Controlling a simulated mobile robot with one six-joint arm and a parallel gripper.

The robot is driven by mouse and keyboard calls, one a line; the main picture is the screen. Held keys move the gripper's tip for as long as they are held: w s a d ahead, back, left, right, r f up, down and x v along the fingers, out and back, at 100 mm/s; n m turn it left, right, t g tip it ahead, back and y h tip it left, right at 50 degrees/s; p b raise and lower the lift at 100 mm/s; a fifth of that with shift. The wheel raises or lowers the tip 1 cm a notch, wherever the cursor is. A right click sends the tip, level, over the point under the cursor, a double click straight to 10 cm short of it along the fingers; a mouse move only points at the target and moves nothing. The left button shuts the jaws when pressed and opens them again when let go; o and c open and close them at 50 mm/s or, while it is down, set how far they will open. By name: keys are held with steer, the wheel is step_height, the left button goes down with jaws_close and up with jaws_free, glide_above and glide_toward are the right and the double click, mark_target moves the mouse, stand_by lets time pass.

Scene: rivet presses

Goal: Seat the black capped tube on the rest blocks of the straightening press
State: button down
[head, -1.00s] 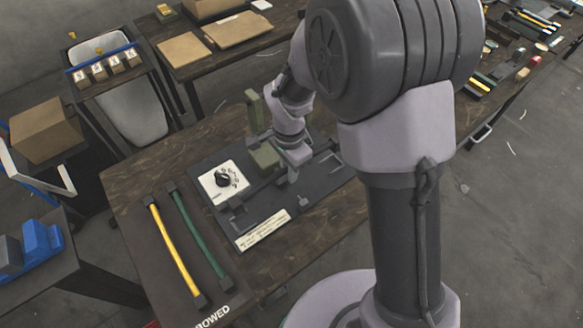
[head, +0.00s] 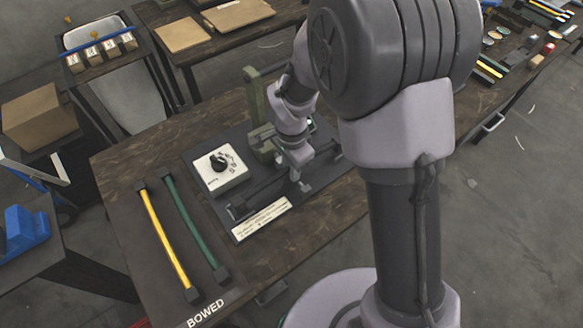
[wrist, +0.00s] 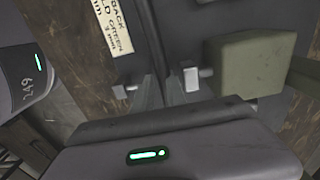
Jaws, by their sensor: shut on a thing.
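My gripper (head: 296,178) is over the straightening press (head: 222,203), a dark base plate on the table. It points down and is shut on the black capped tube (head: 262,194), which shows as a thin dark bar running across the plate to the left of the fingers. A dark block (head: 237,211) is near the tube's left end. The tube is low over the plate; I cannot tell whether it touches the rest blocks. In the wrist view the fingers (wrist: 163,92) point at the plate, and my gripper body hides much of the scene.
An olive upright (head: 256,112) stands behind, and an olive block shows in the wrist view (wrist: 250,65). Yellow (head: 165,239) and green (head: 195,222) tubes lie on the BOWED area at left.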

steer(key=shift+f+b, duration=0.7)
steer(key=shift+f, duration=0.05)
steer(key=c, duration=1.3)
jaws_free()
steer(key=shift+r, duration=0.1)
step_height(320, 180, up, 17)
steer(key=p, duration=0.7)
steer(key=s+d+r+n+t, duration=0.2)
steer(key=s+r, duration=0.2)
steer(key=s, duration=0.1)
steer(key=s+d+r+n+t+y, duration=0.1)
steer(key=s+d+r+n+t, duration=0.1)
steer(key=s+r, duration=0.3)
steer(key=s+d+r+n+t+y, duration=0.1)
steer(key=s+d+r+n, duration=0.1)
steer(key=s+d+r, duration=0.2)
steer(key=shift+s+d+r+n+t, duration=0.15)
steer(key=shift+s+r+n+t, duration=0.05)
steer(key=shift+s, duration=0.6)
steer(key=shift+s+d+r+n+t, duration=0.1)
steer(key=shift+s+r+n+t, duration=0.1)
steer(key=shift+s, duration=0.6)
